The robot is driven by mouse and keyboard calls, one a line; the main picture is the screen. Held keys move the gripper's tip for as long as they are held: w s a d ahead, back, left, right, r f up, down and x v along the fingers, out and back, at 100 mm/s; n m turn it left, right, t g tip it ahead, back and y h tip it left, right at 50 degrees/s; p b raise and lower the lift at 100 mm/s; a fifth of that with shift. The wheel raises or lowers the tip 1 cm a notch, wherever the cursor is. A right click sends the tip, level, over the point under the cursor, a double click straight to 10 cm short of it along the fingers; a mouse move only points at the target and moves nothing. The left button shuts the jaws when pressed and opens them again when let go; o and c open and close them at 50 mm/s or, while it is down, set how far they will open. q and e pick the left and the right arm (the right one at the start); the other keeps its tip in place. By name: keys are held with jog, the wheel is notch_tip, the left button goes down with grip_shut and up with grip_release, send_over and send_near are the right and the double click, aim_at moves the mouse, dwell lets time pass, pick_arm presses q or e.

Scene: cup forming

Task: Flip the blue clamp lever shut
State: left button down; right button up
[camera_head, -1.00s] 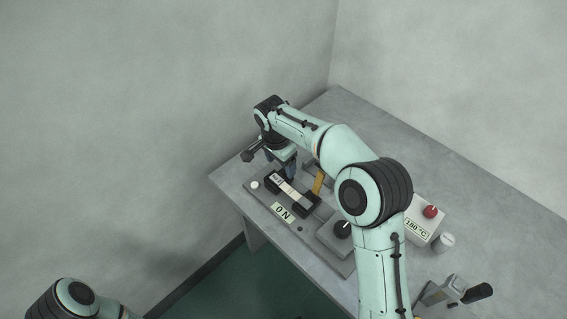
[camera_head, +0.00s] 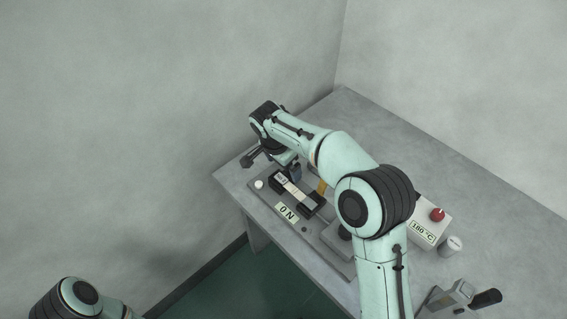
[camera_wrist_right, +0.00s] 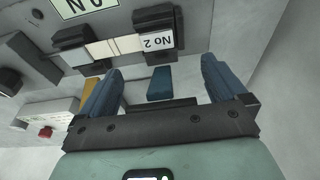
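In the right wrist view the blue lever (camera_wrist_right: 160,83) shows as a short blue block beside a dark clamp block marked "No 2" (camera_wrist_right: 157,42). My right gripper (camera_wrist_right: 162,68) has its two blue fingers spread wide, one on each side of the lever, with gaps to both. Whether the lever is raised or down is hard to tell from this angle. In the head view my right gripper (camera_head: 294,170) is low at the far side of the clamp fixture, mostly under its own arm. My left gripper is out of view; only part of its arm shows at bottom left.
A yellow lever (camera_head: 322,186) stands beside the fixture, partly behind my arm. An "ON" label (camera_head: 287,212) and a white button (camera_head: 258,184) are on the near base plate. A box with a red knob (camera_head: 437,214) and a black-handled device (camera_head: 460,296) are at right. Bare table (camera_head: 460,190) lies behind.

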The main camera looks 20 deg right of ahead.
jog(key=p+v, duration=0.2)
jog(key=v, duration=1.1)
jog(key=shift+r, duration=0.15)
